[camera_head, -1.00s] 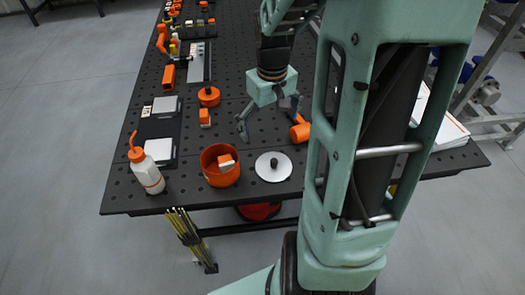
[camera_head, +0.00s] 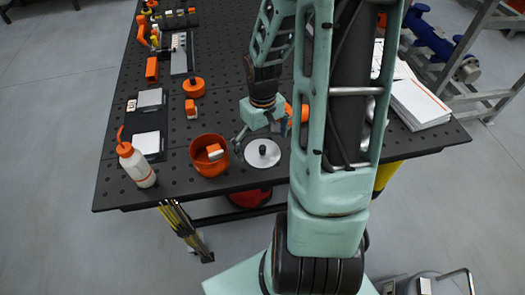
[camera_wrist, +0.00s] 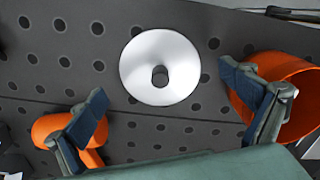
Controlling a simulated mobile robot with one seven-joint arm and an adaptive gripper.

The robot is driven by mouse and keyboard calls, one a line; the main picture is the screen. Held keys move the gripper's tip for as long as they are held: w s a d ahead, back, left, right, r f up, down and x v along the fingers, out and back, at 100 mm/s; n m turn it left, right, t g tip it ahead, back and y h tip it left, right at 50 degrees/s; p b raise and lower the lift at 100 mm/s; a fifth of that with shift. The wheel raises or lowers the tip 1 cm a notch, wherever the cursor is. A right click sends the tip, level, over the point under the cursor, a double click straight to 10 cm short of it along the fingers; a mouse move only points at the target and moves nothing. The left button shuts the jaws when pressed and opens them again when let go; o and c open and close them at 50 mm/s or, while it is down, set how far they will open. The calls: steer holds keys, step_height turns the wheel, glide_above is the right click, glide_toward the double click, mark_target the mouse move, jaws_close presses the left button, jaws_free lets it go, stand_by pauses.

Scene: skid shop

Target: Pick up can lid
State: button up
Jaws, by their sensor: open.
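The can lid (camera_head: 262,153) is a flat white-silver disc with a dark knob at its centre. It lies on the dark perforated table near the front edge. In the wrist view the lid (camera_wrist: 159,67) is fully visible, beyond and between the fingertips. My gripper (camera_head: 259,141) is open and empty, just above and behind the lid. In the wrist view my gripper (camera_wrist: 172,85) shows its two fingers spread wide, with neither touching the lid.
An orange can (camera_head: 209,156) with a small block in it stands just left of the lid. A white bottle (camera_head: 136,164) with an orange top is farther left. An orange part (camera_head: 303,113) lies behind my gripper, partly hidden. Papers (camera_head: 417,103) lie at right.

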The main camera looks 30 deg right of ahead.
steer(key=shift+f, duration=0.85)
steer(key=shift+s+a, duration=0.1)
steer(key=shift+s, duration=0.05)
steer(key=c, duration=1.8)
steer(key=shift+s, duration=0.1)
steer(key=shift+c, duration=1.3)
